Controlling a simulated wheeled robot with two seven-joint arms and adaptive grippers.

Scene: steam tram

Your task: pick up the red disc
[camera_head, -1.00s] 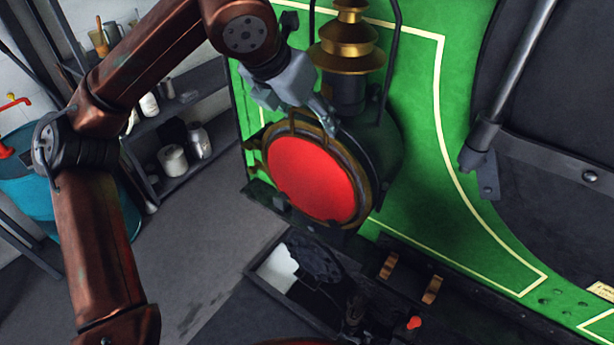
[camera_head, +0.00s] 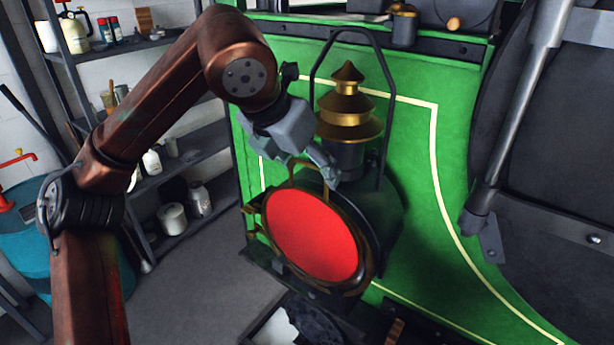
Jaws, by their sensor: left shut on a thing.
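The red disc (camera_head: 311,236) sits in the round front of a dark lamp (camera_head: 384,222) with a brass rim, fixed against the green panel. A brass loop (camera_head: 297,172) stands up at the disc's top edge. My left gripper (camera_head: 318,166) is at this loop, above the disc and in front of the lamp's chimney. It is shut on the disc by its loop; the fingers partly hide the exact contact. The disc still appears to be within the lamp's front. My right gripper is not in view.
A brass-ringed chimney (camera_head: 347,124) and a dark wire handle (camera_head: 318,62) rise above the lamp, close to my gripper. Shelves (camera_head: 187,160) with jars and a blue barrel (camera_head: 22,245) stand at the left. Floor (camera_head: 205,285) between is clear.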

